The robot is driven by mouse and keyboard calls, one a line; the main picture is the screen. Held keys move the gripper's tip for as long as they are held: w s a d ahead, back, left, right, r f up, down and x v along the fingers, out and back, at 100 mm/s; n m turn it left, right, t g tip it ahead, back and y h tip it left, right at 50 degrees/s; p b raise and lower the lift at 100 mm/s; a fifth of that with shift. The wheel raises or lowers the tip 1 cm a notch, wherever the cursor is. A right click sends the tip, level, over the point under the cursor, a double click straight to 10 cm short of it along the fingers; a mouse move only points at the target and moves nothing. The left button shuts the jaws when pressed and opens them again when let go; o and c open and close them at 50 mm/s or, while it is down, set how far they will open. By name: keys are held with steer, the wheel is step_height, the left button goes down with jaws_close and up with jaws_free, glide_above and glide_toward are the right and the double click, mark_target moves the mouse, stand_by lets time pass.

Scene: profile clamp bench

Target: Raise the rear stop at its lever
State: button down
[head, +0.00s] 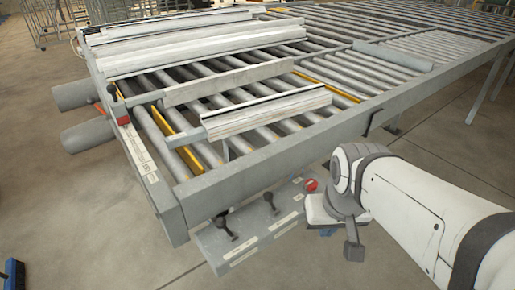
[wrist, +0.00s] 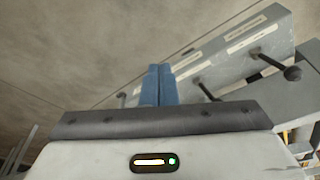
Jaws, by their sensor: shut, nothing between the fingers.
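A grey control panel (head: 252,243) is fixed to the near side of the roller bench. Two levers with dark ball knobs stick out of it, a left lever (head: 227,227) and a middle lever (head: 271,203). A red knob (head: 311,185) sits further right. The label text is too small to read, so I cannot tell which lever is the rear stop's. In the wrist view the panel (wrist: 185,78) and a dark lever knob (wrist: 292,73) lie beyond my gripper (wrist: 158,70). Its blue fingers are shut together and empty, apart from the levers. In the head view they are mostly hidden behind my wrist.
The roller bench has a thick grey side rail (head: 285,150) above the panel. Light profiles (head: 265,112) lie across its rollers. A red-ended handle (head: 124,120) stands at the left end. The concrete floor in front of the panel is clear, with a blue object (head: 14,272) far left.

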steer(key=w+a+r+n+g+y+p, duration=0.1)
steer(key=w+a+r+n+p, duration=0.1)
steer(key=w+a+n, duration=0.4)
steer(key=w+a+r+n+g+p, duration=0.1)
steer(key=w+a+n, duration=0.5)
steer(key=n, duration=1)
steer(key=a+r+p, duration=0.1)
steer(key=a, duration=0.2)
steer(key=shift+w+a+r+n+g+y+p, duration=0.15)
steer(key=shift+w+n+g+y+p, duration=0.2)
steer(key=shift+n+g+y, duration=0.05)
steer(key=p, duration=0.2)
glide_above(271, 204)
steer(key=a, duration=0.3)
step_height(271, 204, down, 9)
steer(key=shift+s, duration=0.45)
